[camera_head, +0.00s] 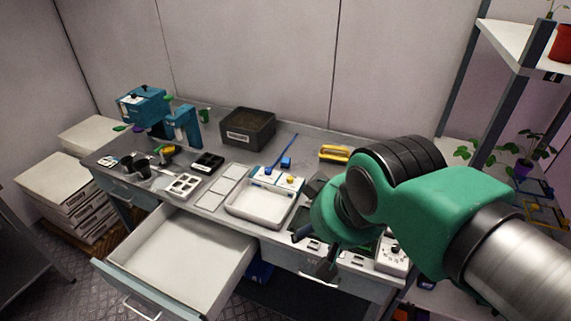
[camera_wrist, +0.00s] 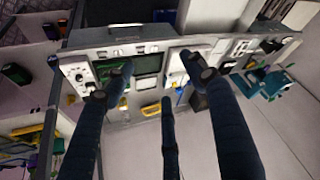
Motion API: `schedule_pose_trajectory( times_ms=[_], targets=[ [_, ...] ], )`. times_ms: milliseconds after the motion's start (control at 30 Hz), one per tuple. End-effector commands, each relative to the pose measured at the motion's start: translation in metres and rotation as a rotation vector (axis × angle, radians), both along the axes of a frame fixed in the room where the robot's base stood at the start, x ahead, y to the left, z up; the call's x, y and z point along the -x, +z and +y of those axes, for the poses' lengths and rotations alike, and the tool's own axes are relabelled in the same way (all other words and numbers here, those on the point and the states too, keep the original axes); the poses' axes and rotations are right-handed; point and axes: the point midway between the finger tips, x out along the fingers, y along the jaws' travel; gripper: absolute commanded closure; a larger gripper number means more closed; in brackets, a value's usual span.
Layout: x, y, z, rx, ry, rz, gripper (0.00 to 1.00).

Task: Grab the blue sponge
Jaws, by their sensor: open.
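A small blue block (camera_head: 286,162) lies on the desk behind the white tray, beside a blue strip; it may be the sponge, but it is too small to be sure. A blue patch (camera_wrist: 180,97) in the wrist view seems to be the same spot. My gripper (camera_head: 314,254) is over the desk's front edge, right of the white tray and apart from the block. In the wrist view its dark fingers (camera_wrist: 143,82) are spread, with nothing between them.
The white tray (camera_head: 232,207) and a yellow-handled item (camera_head: 320,153) are near the block. A dark bin (camera_head: 274,131) stands at the back. An open, empty-looking drawer (camera_head: 243,262) juts out at front left. A shelf (camera_head: 493,45) stands at right.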

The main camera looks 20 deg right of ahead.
Motion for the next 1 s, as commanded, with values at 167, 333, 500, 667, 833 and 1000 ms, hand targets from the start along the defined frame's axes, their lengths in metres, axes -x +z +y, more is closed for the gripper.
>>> schedule_pose_trajectory(
  times_ms=[167, 333, 500, 667, 833, 1000],
  targets=[
    [-0.011, 0.009, -0.001, 0.01, 0.014, 0.01, 0.44],
    [-0.034, 0.026, -0.004, 0.03, 0.047, 0.03, 0.44],
    [-0.068, 0.046, -0.008, 0.057, 0.094, 0.057, 0.44],
    [-0.103, 0.063, -0.013, 0.083, 0.142, 0.083, 0.44],
    [-0.141, 0.076, -0.019, 0.108, 0.194, 0.11, 0.44],
    [-0.181, 0.085, -0.025, 0.131, 0.247, 0.137, 0.44]
  ],
)
